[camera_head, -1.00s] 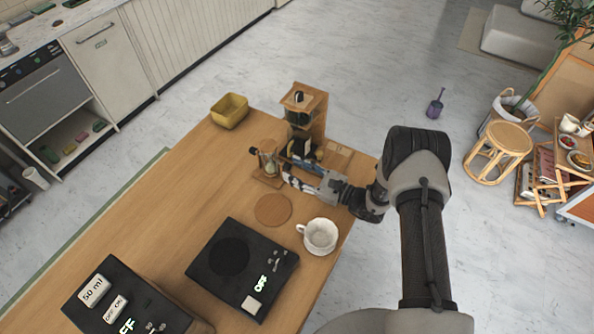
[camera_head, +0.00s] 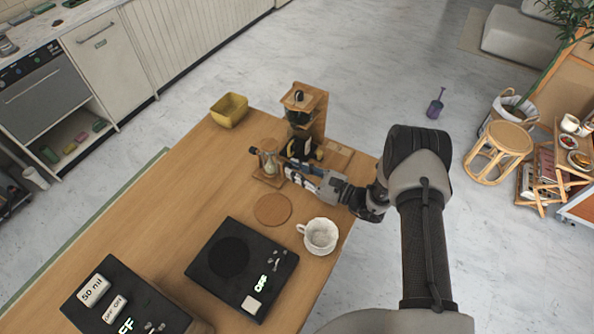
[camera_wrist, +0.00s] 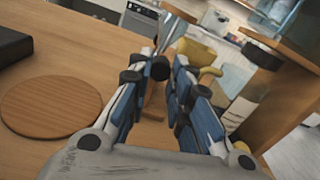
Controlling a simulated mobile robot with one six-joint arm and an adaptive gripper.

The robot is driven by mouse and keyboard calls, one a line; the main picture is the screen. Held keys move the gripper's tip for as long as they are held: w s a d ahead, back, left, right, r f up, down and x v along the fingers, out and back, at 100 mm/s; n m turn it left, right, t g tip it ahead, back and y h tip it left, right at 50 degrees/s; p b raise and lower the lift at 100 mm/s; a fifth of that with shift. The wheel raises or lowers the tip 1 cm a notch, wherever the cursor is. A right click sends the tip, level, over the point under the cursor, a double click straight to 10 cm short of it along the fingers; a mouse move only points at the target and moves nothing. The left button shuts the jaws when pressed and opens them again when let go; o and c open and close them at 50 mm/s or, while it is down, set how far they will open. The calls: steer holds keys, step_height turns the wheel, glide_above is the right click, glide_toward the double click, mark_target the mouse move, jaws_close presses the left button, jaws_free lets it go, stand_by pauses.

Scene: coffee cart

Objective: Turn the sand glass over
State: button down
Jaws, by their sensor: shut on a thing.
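The sand glass (camera_head: 269,165) stands on a small wooden base at the right part of the table, in front of the wooden coffee stand. In the wrist view its clear glass cone (camera_wrist: 173,32) shows beyond my fingertips, and it looks tilted there because the view is tilted. My gripper (camera_head: 284,163) reaches in from the right at the sand glass's middle. In the wrist view the blue-and-white fingers of my gripper (camera_wrist: 168,72) are shut on the sand glass. The fingertips hide part of it.
A round wooden coaster (camera_head: 273,209), a white cup (camera_head: 319,236) and a black scale (camera_head: 225,285) are nearby. The wooden coffee stand (camera_head: 318,115) is close behind my fingers. A yellow bowl (camera_head: 229,110) stands at the far edge. The table's left middle is clear.

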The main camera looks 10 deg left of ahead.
steer(key=m+b, duration=0.2)
steer(key=m, duration=0.4)
steer(key=shift+f+b, duration=0.15)
steer(key=shift+b, duration=0.15)
steer(key=m, duration=0.4)
steer(key=shift+s+b, duration=0.1)
steer(key=shift+b, duration=0.3)
steer(key=m, duration=0.3)
steer(key=shift+m, duration=0.4)
steer(key=m, duration=0.3)
steer(key=shift+m, duration=0.3)
steer(key=m, duration=0.3)
steer(key=shift+m, duration=0.3)
steer(key=m, duration=0.3)
steer(key=shift+m, duration=2.1)
